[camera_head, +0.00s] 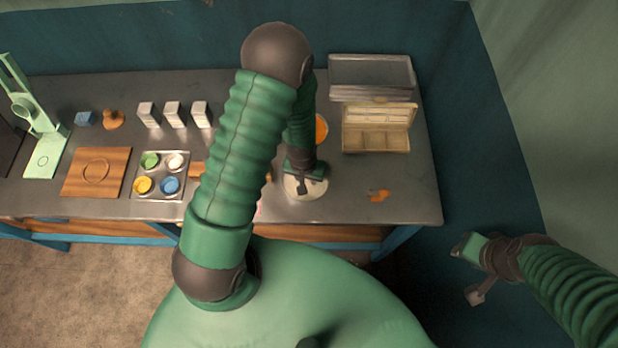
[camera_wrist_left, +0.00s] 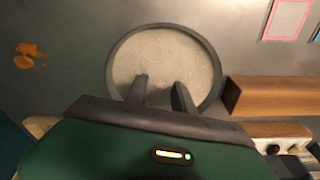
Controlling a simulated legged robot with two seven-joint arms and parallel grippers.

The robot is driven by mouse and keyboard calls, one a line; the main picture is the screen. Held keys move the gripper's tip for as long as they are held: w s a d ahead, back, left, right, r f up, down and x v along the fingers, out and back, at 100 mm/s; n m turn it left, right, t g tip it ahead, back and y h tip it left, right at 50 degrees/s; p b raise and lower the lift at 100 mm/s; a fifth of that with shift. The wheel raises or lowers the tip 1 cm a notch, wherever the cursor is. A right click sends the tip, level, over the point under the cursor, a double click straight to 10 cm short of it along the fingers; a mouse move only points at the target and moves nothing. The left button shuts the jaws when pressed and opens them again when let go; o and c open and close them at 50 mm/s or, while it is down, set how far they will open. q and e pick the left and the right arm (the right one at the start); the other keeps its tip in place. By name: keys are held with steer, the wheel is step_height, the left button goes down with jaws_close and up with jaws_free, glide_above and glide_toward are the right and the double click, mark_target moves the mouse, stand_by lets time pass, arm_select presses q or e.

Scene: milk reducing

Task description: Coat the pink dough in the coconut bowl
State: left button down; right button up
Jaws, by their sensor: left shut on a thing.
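The round bowl (camera_head: 318,190) of pale coconut stands near the front edge of the counter; its grey rim and white, grainy content also show in the left wrist view (camera_wrist_left: 160,48). My left gripper (camera_head: 308,188) points down into this bowl, with both dark fingertips (camera_wrist_left: 160,90) at the coconut. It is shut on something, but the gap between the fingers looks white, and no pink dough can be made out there.
Orange bits (camera_head: 378,196) lie right of the bowl. A wooden box (camera_head: 376,128) and grey trays (camera_head: 372,78) stand behind. A metal tray of coloured cups (camera_head: 160,196), a wooden board (camera_head: 97,172) and a green press (camera_head: 42,150) stand left. My left arm hides the middle.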

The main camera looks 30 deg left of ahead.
arm_select(q)
steer(key=shift+s, duration=0.4)
steer(key=shift+r+p, duration=3.25)
steer(key=shift+r, duration=0.55)
step_height(320, 180, up, 4)
steer(key=p, duration=0.3)
